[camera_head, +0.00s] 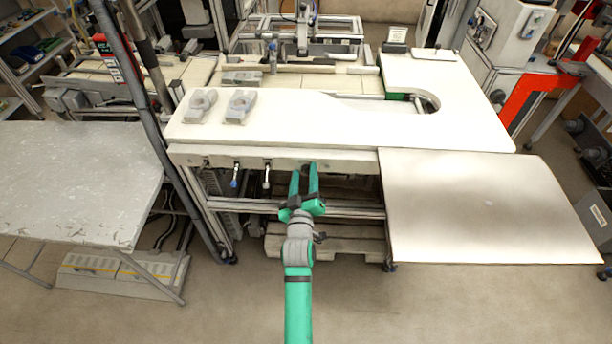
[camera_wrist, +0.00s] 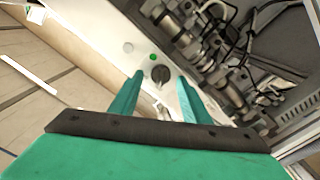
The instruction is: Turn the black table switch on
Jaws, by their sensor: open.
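The black table switch (camera_wrist: 160,74) is a round dark knob on the pale front edge of the white table, with a small green dot beside it in the wrist view. In the head view the switch (camera_head: 306,168) is a small dark spot on the table's front edge, partly hidden by my fingers. My gripper (camera_wrist: 157,88) is open and empty. Its two green fingers point at the panel, with the knob showing between and just beyond their tips. In the head view my gripper (camera_head: 304,168) is at the table's front edge. I cannot tell whether the fingers touch the knob.
The white table (camera_head: 290,130) carries two grey fixtures (camera_head: 238,106) at its left. A blue-tipped hanging part (camera_head: 234,176) and another fitting (camera_head: 266,175) are left of my gripper. A pale panel (camera_head: 480,205) juts out at right; a grey table (camera_head: 75,185) stands at left.

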